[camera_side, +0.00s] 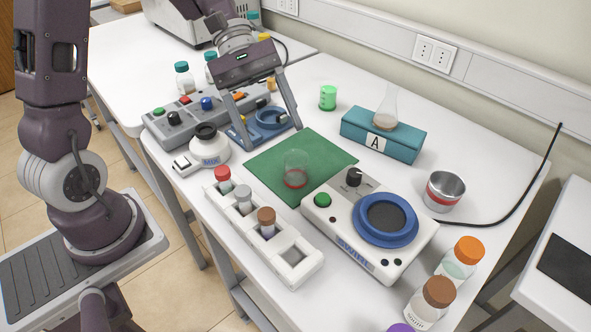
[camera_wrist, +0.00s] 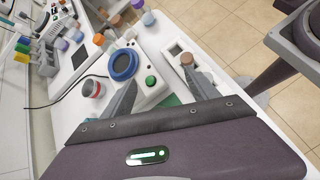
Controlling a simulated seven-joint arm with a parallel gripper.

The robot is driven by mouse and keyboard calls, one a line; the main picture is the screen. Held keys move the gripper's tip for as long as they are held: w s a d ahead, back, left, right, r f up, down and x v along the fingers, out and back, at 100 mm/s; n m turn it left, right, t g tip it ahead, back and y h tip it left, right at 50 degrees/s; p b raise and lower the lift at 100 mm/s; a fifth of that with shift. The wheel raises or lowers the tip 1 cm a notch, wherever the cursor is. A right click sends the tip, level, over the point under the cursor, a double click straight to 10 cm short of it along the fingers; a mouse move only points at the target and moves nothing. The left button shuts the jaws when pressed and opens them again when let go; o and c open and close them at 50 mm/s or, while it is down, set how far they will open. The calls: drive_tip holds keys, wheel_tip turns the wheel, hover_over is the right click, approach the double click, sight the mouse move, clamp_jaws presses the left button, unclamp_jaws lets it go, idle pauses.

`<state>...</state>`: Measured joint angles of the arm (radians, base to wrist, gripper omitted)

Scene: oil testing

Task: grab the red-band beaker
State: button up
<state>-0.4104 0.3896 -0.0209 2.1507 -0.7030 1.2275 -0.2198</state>
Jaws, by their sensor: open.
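A clear glass beaker with a red band low on its wall (camera_side: 296,180) stands upright on the green mat (camera_side: 325,148). My gripper (camera_side: 268,131) is open and empty, pointing down to the beaker's upper left in the side view, apart from it. It appears in front of a device with a blue ring (camera_side: 271,117); its height above that is unclear. In the wrist view, my open gripper (camera_wrist: 158,77) spreads its fingers toward the white swirl device (camera_wrist: 137,75). The beaker cannot be made out there. A metal cup with a red band (camera_side: 445,191) stands right of the swirl device.
A white rack (camera_side: 292,262) with several capped vials lies in front of the mat. The blue-ringed swirl device (camera_side: 384,220) is close on the beaker's right. A flask (camera_side: 387,110) stands on a teal block (camera_side: 408,143) behind.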

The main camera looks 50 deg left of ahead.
sight(287, 154)
drive_tip(key=w+a+f+n+h, duration=0.1)
drive_tip(key=w+f+n, duration=0.1)
drive_tip(key=f, duration=0.2)
drive_tip(key=w+a+f+n+t+h, duration=0.1)
drive_tip(key=w+f+n+h, duration=0.1)
drive_tip(key=f, duration=0.2)
drive_tip(key=w+a+f+n+h, duration=0.1)
drive_tip(key=w+f, duration=0.1)
drive_tip(key=f, duration=0.2)
drive_tip(key=shift+w+a+f+n+t, duration=0.1)
drive_tip(key=shift+f+n+t, duration=0.05)
drive_tip(key=shift+n+t, duration=0.25)
drive_tip(key=shift+x, duration=1.55)
drive_tip(key=c, duration=1.5)
